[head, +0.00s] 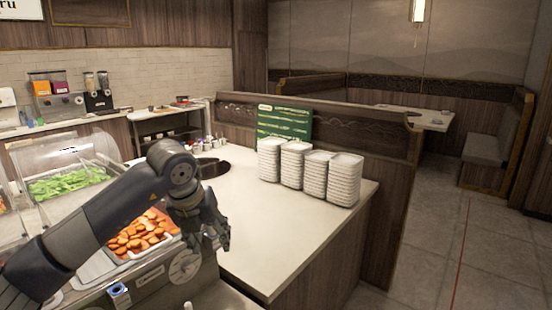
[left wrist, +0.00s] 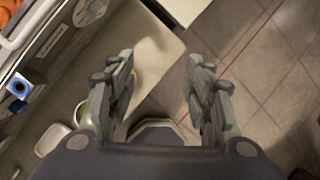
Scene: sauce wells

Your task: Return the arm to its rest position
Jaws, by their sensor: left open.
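My left arm comes in from the left in the head view, and its gripper (head: 222,238) points downward beside the near end of the white counter. In the left wrist view the left gripper (left wrist: 160,75) has its two fingers spread wide apart. Nothing is between the fingertips except counter edge and floor below. My right gripper is not in either view.
Stacks of white dishes (head: 310,172) stand on the counter (head: 250,220) before a green menu board (head: 284,122). A tray of orange food pieces (head: 140,236) and a covered bin of greens (head: 68,183) lie near my arm. Tiled floor (head: 430,255) is open at right.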

